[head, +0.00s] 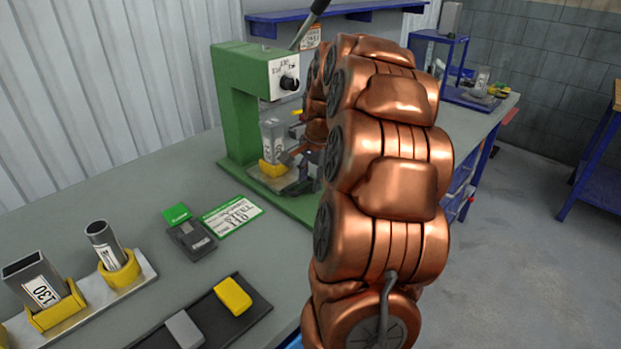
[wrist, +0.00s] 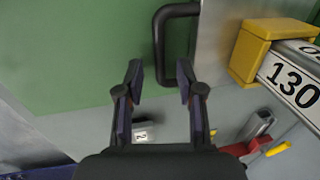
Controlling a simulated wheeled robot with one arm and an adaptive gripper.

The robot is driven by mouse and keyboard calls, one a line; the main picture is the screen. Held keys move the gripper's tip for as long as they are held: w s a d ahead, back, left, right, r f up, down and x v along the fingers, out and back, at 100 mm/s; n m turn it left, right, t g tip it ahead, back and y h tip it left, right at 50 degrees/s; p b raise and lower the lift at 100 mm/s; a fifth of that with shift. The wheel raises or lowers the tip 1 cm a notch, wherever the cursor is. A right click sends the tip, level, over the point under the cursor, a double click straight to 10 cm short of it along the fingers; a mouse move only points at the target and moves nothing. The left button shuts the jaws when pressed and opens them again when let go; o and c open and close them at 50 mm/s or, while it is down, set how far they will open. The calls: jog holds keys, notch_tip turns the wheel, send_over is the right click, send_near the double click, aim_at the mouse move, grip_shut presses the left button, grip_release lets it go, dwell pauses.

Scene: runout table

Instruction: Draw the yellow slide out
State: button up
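In the head view, a yellow holder (head: 273,169) sits low in the green press (head: 238,110) with a grey rectangular tube (head: 272,138) standing in it. The wrist view shows the yellow holder (wrist: 250,50) and the tube marked 130 (wrist: 292,78) at the upper right. The holder is on a metal plate (wrist: 222,38) with a black bar handle (wrist: 160,42) at its edge. My gripper (wrist: 160,75) is open; the handle's end lies between the fingertips, close to the right one. I cannot tell whether they touch. In the head view my arm partly hides the gripper.
A metal rack (head: 128,283) with yellow holders and tubes stands at the front left. A black tray (head: 228,318) holds a yellow block and a grey block. A dark device (head: 191,240) and a green-white card (head: 232,216) lie before the press. The table's left middle is clear.

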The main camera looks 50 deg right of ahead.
grip_shut()
dwell(0.3)
jog(key=shift+f, duration=0.1)
dwell(0.4)
